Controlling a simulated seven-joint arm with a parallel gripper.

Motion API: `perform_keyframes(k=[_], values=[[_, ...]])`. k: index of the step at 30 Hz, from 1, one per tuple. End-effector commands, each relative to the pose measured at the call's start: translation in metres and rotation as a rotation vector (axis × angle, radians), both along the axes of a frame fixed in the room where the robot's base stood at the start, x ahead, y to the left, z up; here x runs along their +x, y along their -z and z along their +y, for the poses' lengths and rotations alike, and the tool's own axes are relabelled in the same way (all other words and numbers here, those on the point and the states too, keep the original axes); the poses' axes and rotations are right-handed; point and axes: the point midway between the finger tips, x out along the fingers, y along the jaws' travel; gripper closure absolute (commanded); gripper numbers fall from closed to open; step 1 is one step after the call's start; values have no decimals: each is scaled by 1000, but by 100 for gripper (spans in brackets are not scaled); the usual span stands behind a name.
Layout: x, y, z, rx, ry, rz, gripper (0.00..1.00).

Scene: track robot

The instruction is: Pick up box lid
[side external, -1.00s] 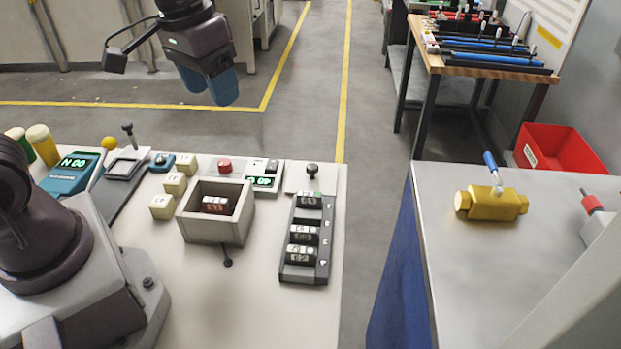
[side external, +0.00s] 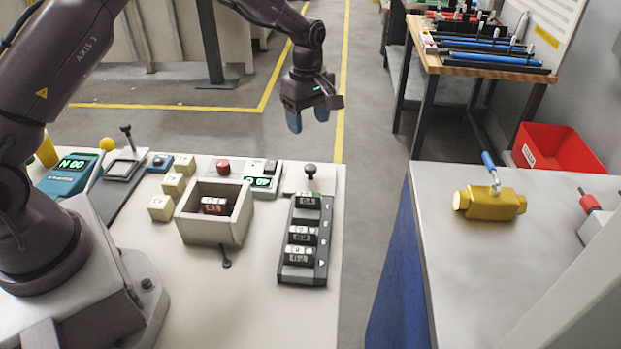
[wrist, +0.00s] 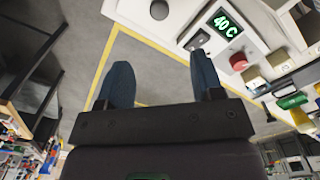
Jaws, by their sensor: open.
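An open grey box (side external: 211,232) stands near the middle of the white table. A dark block with white and red marks (side external: 214,206) lies inside it. I cannot make out a separate lid on or beside the box. My gripper (side external: 308,116) hangs beyond the table's far edge, up and right of the box and apart from it. Its two blue fingers are spread with nothing between them. They also show in the wrist view (wrist: 161,65), over the floor beside the table edge.
A dark rack (side external: 304,240) with several blocks stands right of the box. A red button (side external: 223,167), a green display (side external: 262,183) and pale cubes (side external: 160,208) surround it. A metal table (side external: 480,260) with a yellow valve (side external: 490,204) stands right, across a gap.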

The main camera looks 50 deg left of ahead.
Motion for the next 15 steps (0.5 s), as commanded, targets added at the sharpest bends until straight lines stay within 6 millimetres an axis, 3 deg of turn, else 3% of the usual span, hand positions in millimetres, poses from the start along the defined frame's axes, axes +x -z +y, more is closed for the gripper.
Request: perform_keyframes(k=[15], values=[[-1, 74, -1, 0, -24, 2, 39]])
